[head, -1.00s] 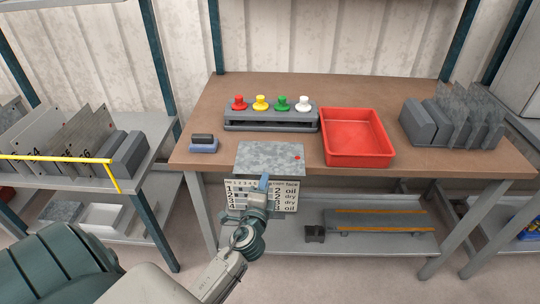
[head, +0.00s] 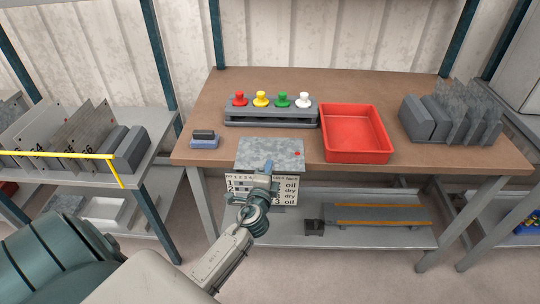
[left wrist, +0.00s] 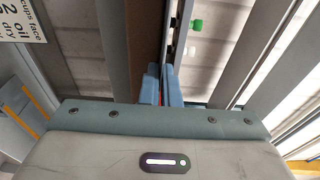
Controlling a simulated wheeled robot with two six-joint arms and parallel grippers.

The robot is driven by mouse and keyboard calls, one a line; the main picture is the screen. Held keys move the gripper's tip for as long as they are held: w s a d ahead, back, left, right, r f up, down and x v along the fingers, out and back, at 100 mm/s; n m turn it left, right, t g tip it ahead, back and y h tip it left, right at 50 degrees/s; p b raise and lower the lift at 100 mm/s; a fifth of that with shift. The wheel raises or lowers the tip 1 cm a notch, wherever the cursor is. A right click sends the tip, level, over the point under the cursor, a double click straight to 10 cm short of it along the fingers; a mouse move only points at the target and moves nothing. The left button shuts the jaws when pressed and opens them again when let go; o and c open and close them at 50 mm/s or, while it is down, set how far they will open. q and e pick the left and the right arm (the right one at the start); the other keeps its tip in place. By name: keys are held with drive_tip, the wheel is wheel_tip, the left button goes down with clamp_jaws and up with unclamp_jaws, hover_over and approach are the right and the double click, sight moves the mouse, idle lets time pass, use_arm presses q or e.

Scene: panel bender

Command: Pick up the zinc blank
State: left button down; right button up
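The zinc blank (head: 262,151) is a flat, mottled grey sheet with a red dot near its right side. It lies at the front edge of the brown bench, left of the red tray. My left gripper (head: 267,167) is at the middle of the blank's front edge, and its tips overlap that edge in the head view. In the left wrist view, its blue fingers (left wrist: 161,85) stand close together with a narrow gap between them. Whether they touch the blank is hard to see. My right gripper is not in view.
The red tray (head: 355,136) stands right of the blank. Behind it is a grey rack (head: 270,117) with coloured knobs. A small blue-and-dark block (head: 204,140) sits to the left. A printed card (head: 291,190) hangs below the bench edge, behind my gripper. Sheets stand in a holder (head: 424,119) at right.

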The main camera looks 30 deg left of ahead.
use_arm(q)
drive_tip(key=shift+r, duration=0.1)
drive_tip(key=shift+r, duration=0.55)
wheel_tip(320, 180, up, 3)
drive_tip(key=shift+f, duration=0.2)
drive_tip(key=s+b, duration=0.4)
drive_tip(key=s, duration=1.1)
drive_tip(key=s+d+r+p, duration=0.2)
drive_tip(key=s+r+p, duration=0.3)
drive_tip(key=r, duration=0.4)
drive_tip(key=shift+s+d+p, duration=0.2)
drive_tip(key=shift+p, duration=0.4)
